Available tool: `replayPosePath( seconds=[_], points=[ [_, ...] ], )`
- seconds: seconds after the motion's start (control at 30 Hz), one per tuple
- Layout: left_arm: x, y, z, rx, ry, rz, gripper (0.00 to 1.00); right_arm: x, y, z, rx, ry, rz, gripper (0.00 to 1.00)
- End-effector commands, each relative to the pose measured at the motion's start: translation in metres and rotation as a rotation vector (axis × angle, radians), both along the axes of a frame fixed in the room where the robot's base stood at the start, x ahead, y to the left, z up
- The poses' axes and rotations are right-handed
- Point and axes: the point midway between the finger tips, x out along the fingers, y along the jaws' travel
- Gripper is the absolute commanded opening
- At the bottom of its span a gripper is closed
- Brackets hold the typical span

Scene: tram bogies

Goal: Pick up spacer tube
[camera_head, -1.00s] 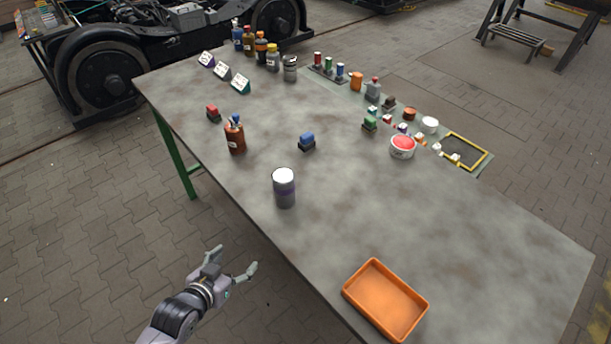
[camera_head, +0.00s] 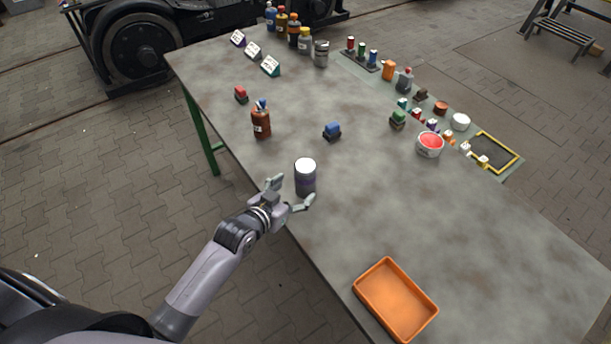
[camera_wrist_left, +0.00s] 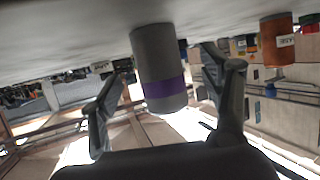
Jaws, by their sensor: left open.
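The spacer tube seems to be the grey cylinder (camera_head: 305,178) with a white top, standing upright near the table's front left edge. In the left wrist view this grey cylinder (camera_wrist_left: 157,62) shows a purple band and appears upside down, between and beyond the fingers. My left gripper (camera_head: 291,194) is open at the table's edge, just in front of the cylinder, with its fingers pointing at it. The left gripper's fingers (camera_wrist_left: 168,100) stand apart in the wrist view with nothing gripped. Whether a finger touches the cylinder I cannot tell. My right gripper is not in view.
An orange tray (camera_head: 396,300) lies at the table's near edge. A red-topped tub (camera_head: 430,145) is to the right. Several bottles line the far end. The table's (camera_head: 480,240) right middle is clear.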

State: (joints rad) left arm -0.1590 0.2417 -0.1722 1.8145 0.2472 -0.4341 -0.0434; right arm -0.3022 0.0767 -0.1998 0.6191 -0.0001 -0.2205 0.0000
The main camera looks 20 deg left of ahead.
Motion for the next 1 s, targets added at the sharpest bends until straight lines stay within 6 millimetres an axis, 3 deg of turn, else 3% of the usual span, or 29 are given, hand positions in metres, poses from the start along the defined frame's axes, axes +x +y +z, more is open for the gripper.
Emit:
replayPosePath(
  seconds=[0.23,0.6,0.9,1.0],
  points=[
    [0.014,-0.004,-0.003,-0.001,-0.001,0.0,0.71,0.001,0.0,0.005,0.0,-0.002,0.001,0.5],
    [0.052,-0.016,-0.017,-0.001,0.0,0.0,0.71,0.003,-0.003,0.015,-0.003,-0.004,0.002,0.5],
    [0.055,-0.017,-0.019,0.0,-0.001,0.0,0.71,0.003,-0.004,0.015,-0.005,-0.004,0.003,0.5],
    [0.055,-0.017,-0.019,0.0,0.0,0.0,0.65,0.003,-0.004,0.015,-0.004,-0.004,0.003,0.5]
  ],
)
